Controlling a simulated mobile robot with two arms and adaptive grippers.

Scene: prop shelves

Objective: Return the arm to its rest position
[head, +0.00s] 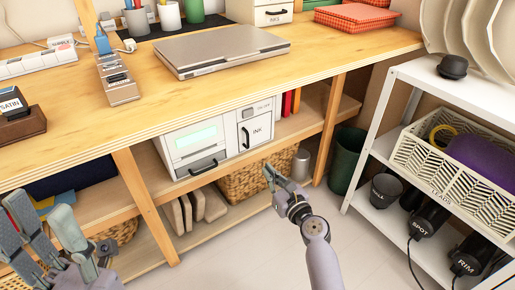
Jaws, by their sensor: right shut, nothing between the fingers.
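My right gripper (270,172) is in front of the wooden bench, low and right of the middle of the head view. Its fingers are shut and empty, in front of a wicker basket (238,187) on the lower shelf. My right arm comes up from the bottom edge. My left gripper (32,215) shows at the lower left, close to the camera, with its fingers spread apart. No object shows between them.
A wooden bench (150,95) holds a closed laptop (222,50). A white printer-like box (195,143) sits beneath. A white metal shelf (470,92) with a LEADS basket (440,175) stands right. A green bin (346,160) is between them. Grey floor (240,255) is clear in front.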

